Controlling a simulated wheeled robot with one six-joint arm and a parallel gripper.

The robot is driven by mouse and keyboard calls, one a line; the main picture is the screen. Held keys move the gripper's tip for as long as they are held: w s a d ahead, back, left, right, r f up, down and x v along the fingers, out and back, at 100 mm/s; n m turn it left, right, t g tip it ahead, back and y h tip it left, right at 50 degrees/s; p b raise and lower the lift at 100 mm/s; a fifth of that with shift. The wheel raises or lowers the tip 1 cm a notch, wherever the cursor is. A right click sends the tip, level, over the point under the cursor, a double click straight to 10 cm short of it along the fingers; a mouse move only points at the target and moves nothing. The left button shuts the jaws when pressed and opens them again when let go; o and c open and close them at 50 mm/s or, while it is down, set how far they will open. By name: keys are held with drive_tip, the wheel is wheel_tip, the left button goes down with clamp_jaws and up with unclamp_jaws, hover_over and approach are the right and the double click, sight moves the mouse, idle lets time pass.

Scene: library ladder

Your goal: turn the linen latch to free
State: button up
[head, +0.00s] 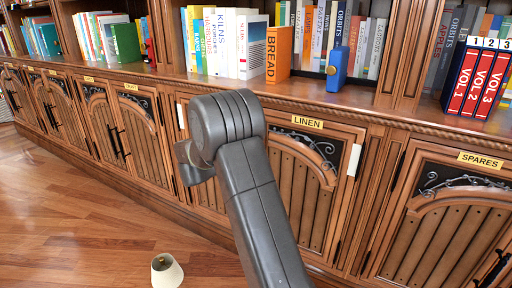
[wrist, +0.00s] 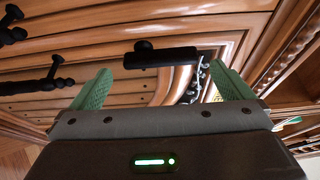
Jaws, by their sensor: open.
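The yellow LINEN label (head: 307,122) sits above an arched wooden cabinet door (head: 297,183). My arm covers the left part of that door in the head view, and no latch shows there. In the wrist view a black latch bar (wrist: 168,57) with a rounded knob lies crosswise in the picture, in front of the wood. My gripper (wrist: 160,68) is open, its green fingers on either side of the bar's line. The bar appears ahead of the fingertips; I cannot tell the exact gap. My fingers are hidden in the head view.
Black handles (wrist: 50,83) stick out at the left in the wrist view. The shelf above holds books, an orange BREAD book (head: 279,54) and a blue object (head: 337,69). The SPARES door (head: 440,220) is at right. A small cream lampshade-like object (head: 166,272) is at the bottom.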

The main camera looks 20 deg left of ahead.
drive_tip(key=p+v, duration=0.2)
drive_tip(key=v, duration=0.8)
drive_tip(key=shift+s, duration=0.3)
drive_tip(key=shift+w, duration=0.1)
drive_tip(key=b+x, duration=0.3)
drive_tip(key=x, duration=1)
drive_tip(key=shift+w, duration=0.25)
drive_tip(key=shift+s, duration=0.1)
drive_tip(key=p+v, duration=0.4)
drive_tip(key=v, duration=0.9)
drive_tip(key=w+d+f+n+t+y+p, duration=0.1)
drive_tip(key=w+d+n+t+y+p, duration=0.1)
drive_tip(key=w+n+p, duration=0.4)
drive_tip(key=w+d+f+n+t+y+p, duration=0.1)
drive_tip(key=w+n+t+y+p, duration=0.3)
drive_tip(key=n, duration=1.2)
drive_tip(key=w+d+p, duration=0.1)
drive_tip(key=w+p, duration=0.1)
drive_tip(key=p, duration=0.1)
drive_tip(key=shift+p, duration=0.3)
